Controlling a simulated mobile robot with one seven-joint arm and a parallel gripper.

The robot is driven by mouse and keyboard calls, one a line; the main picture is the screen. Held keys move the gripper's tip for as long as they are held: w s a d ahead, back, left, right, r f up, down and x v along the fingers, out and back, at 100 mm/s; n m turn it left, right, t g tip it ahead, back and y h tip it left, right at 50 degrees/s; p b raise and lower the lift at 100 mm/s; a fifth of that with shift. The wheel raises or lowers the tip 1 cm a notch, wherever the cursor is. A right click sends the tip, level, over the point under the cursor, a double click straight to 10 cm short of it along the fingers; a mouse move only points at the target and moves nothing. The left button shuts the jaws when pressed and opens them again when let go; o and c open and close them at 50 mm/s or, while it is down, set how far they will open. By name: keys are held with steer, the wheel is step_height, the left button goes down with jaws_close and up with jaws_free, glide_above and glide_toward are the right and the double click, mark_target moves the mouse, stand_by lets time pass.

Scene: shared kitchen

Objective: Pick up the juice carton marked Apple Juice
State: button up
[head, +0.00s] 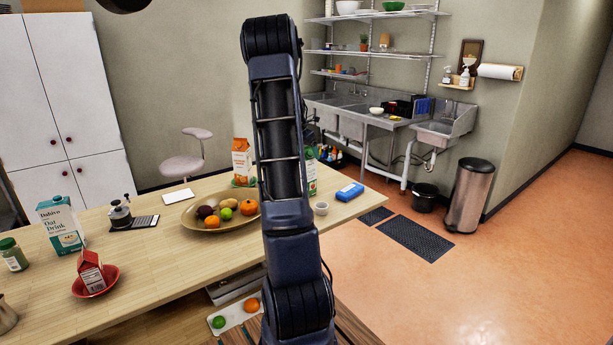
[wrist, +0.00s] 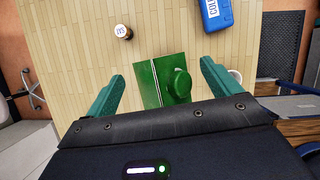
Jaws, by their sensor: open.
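A carton with a green top and a round green cap (wrist: 170,80) is seen from above in the wrist view. In the head view a strip of a white and green carton (head: 311,175) shows just right of my arm, mostly hidden by it. Its label cannot be read in either view. My gripper (wrist: 161,72) is open above the carton, with one teal finger on each side of the carton top and no clear contact. The head view does not show the gripper's fingers. An orange and white carton (head: 242,163) stands left of my arm.
A blue box (head: 349,191) and a small white cup (head: 321,208) are right of the green carton. A fruit bowl (head: 186,222) is on its left. An oat drink carton (head: 61,225) stands farther left.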

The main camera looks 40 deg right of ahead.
steer(key=shift+f, duration=0.15)
steer(key=shift+c, duration=0.2)
steer(key=c, duration=1.8)
jaws_close()
